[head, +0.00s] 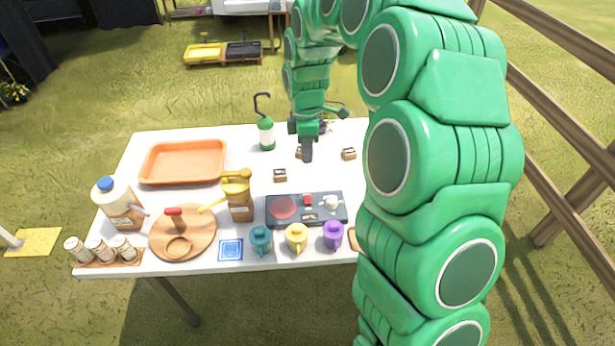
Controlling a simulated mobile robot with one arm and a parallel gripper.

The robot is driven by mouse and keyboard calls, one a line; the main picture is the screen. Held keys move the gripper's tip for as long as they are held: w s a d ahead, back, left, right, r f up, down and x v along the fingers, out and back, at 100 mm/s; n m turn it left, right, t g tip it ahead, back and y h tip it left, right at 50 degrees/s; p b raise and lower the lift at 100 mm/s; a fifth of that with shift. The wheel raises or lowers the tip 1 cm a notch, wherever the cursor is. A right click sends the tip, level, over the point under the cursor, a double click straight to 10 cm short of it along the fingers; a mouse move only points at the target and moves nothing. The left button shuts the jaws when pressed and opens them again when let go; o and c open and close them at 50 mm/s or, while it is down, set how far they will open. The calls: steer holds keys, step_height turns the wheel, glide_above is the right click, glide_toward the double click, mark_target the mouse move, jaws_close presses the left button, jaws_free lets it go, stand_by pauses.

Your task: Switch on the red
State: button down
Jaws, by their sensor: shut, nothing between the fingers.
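A dark grey panel (318,220) lies on the white table, right of centre and near the front. A red disc (283,207) is on its left part, a small red piece (307,200) at its middle and a white round piece (331,202) on its right. Whether anything on it is on or off is too small to tell. My gripper (307,157) points down, shut and empty, over the table behind the panel. It is apart from the panel. A small brown block (300,153) is partly hidden by the gripper.
Small brown blocks (280,175) (348,154) stand near the gripper. A green bottle (266,135) is behind left. Teal (260,241), yellow (296,238) and purple (333,235) mugs line the front. A brown jar (240,205) stands left of the panel. An orange tray (184,162) is back left.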

mark_target(308, 198)
steer(key=shift+s, duration=0.1)
steer(key=f, duration=0.4)
steer(key=s+f, duration=0.1)
steer(key=f, duration=0.4)
steer(key=s+f, duration=0.1)
steer(key=f, duration=0.3)
steer(key=shift+s+f, duration=0.1)
steer(key=shift+f, duration=0.3)
steer(key=shift+f, duration=0.1)
steer(key=shift+s+f+t, duration=0.15)
steer(key=shift+f+t, duration=0.05)
steer(key=shift+t, duration=0.1)
steer(key=shift+w, duration=0.9)
